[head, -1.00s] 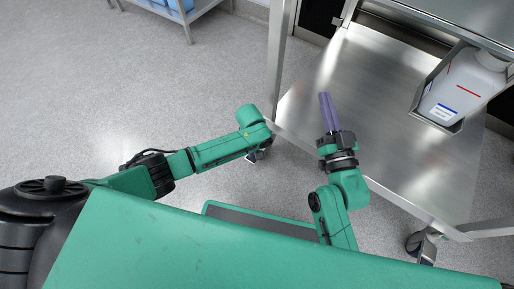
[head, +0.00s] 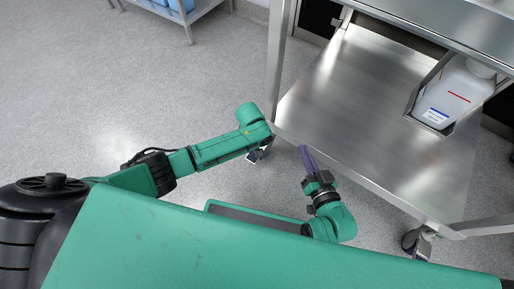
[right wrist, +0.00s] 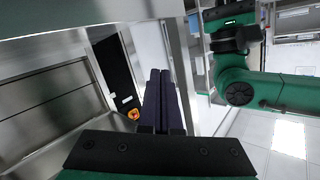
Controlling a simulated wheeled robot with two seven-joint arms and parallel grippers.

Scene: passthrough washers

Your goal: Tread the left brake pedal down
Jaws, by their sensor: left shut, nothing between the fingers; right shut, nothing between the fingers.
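The left caster (head: 258,154) stands at the cart's near left corner. It is small and mostly covered by my left arm, and I cannot make out its brake pedal. My left gripper's dark body (right wrist: 232,38) shows in the right wrist view, its fingertips cut off by the frame. In the head view the left gripper is hidden under its wrist, above the caster. I cannot tell whether it touches the pedal. My right gripper (head: 306,158) has purple fingers, shut and empty, in front of the cart's lower shelf edge. The fingers also show in the right wrist view (right wrist: 162,100).
The steel lower shelf (head: 350,110) fills the right of the head view. A white canister (head: 452,95) sits in a holder at right. The right caster (head: 418,242) is at the near right corner. Grey floor (head: 120,90) is clear at left.

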